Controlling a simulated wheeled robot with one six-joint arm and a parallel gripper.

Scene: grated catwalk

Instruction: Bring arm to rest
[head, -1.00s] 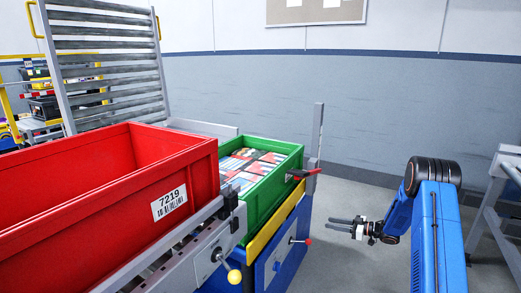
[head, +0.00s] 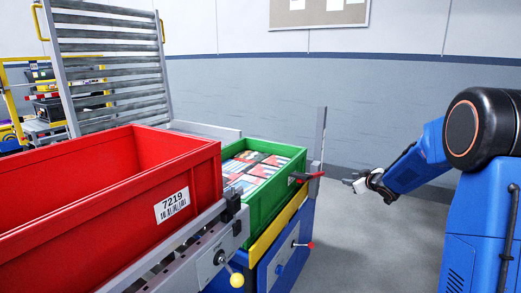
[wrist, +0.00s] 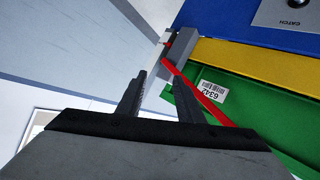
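My gripper (head: 352,181) is at the end of my blue arm, right of the green crate (head: 283,199), with its fingers pointing left toward a red lever (head: 307,177) at the crate's corner. In the wrist view my gripper (wrist: 156,75) shows two dark fingers apart with a gap between them and nothing held. The red lever (wrist: 205,97) runs beside and beyond the right finger; I cannot tell if they touch. The green crate (wrist: 260,125) shows there too.
A red crate (head: 118,213) labelled 7219 stands at the left. The green crate holds several printed packs (head: 250,172). A grey upright post (head: 319,140) stands by its far corner. Open floor (head: 390,245) lies below my arm. A knob-ended lever (head: 236,278) sticks out in front.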

